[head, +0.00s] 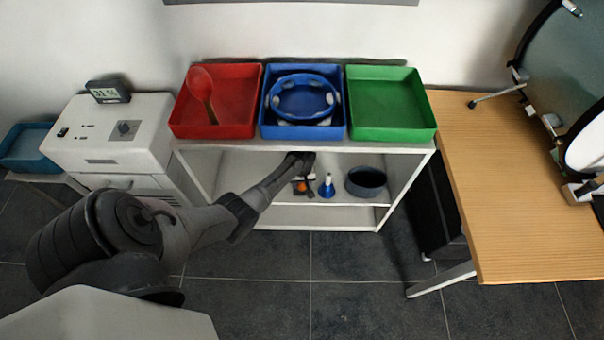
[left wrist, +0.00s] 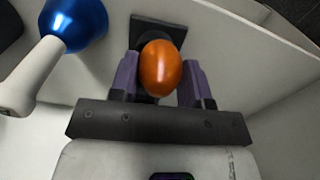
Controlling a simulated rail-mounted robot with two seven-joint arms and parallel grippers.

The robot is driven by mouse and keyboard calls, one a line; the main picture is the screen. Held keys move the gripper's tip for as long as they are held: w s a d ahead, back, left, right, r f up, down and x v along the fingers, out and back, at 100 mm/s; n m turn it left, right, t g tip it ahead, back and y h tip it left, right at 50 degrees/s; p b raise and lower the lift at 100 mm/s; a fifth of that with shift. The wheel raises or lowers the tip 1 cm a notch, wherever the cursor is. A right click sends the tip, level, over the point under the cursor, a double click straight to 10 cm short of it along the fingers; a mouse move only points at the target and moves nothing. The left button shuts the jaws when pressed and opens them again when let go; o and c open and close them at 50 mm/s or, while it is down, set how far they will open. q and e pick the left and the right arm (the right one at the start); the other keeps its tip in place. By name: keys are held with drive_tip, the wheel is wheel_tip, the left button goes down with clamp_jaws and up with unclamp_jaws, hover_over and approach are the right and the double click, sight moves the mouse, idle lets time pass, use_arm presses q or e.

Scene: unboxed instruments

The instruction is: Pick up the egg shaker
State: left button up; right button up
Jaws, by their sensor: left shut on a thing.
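The orange egg shaker (left wrist: 161,68) is between the two purple-grey fingers of my left gripper (left wrist: 160,80) in the left wrist view, and the fingers are shut on it. In the head view the left gripper (head: 302,175) reaches into the shelf under the trays, and the orange egg shaker (head: 302,187) shows small at its tip. A dark square piece (left wrist: 150,32) is just behind the egg. I cannot tell whether the egg touches it or the shelf. My right gripper is not in view.
A blue handbell (head: 327,187) stands just right of the egg; its white handle (left wrist: 30,75) is close in the left wrist view. A dark round bowl (head: 366,182) is further right on the shelf (head: 345,205). Red (head: 235,90), blue (head: 270,130) and green trays (head: 390,100) sit above.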

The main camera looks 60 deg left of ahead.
use_arm(q)
drive_tip(key=s+d+p, duration=0.7)
drive_tip(key=s+d, duration=0.1)
drive_tip(key=d, duration=0.5)
drive_tip(key=shift+d, duration=0.25)
